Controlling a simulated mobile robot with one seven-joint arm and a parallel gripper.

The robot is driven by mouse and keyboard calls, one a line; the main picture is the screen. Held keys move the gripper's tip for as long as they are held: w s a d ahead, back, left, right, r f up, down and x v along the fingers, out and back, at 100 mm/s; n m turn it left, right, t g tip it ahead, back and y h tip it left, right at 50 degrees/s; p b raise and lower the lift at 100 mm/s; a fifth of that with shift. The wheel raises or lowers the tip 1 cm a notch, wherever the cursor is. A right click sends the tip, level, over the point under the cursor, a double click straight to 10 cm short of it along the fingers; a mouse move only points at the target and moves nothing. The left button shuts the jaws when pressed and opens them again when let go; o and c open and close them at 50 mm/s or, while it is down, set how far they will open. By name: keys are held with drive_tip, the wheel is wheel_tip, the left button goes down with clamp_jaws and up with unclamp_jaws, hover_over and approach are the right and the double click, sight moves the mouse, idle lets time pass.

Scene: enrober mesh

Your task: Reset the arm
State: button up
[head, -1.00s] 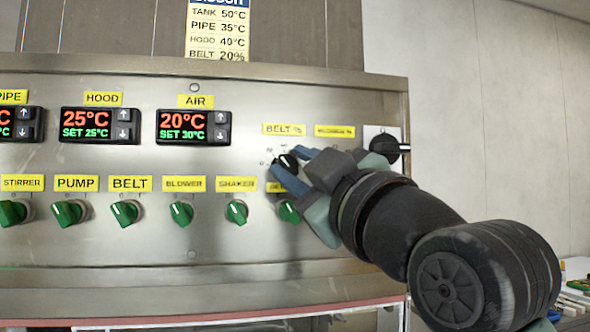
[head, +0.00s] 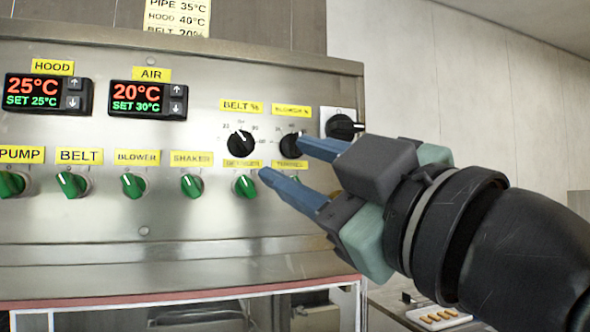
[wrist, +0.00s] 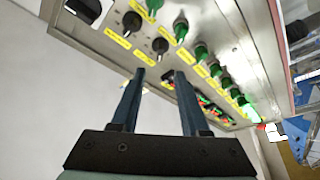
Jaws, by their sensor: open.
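My gripper (head: 290,162) is in front of the right part of the steel control panel (head: 140,235) in the head view. Its two blue fingers are apart and nothing shows between them. The upper fingertip overlaps the area of the black blower dial (head: 291,146) in the picture; whether it touches I cannot tell. The black belt dial (head: 241,143) is left of the fingers. In the wrist view my gripper (wrist: 158,75) also shows open fingers, pointing towards the panel (wrist: 100,45).
Green switches (head: 192,186) run in a row along the panel. Two displays, hood (head: 47,94) and air (head: 148,99), are at upper left. A black rotary switch (head: 341,127) sits at the panel's right end. A white tray (head: 438,318) with small brown pieces lies lower right.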

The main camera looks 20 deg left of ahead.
drive_tip(key=shift+v, duration=1.1)
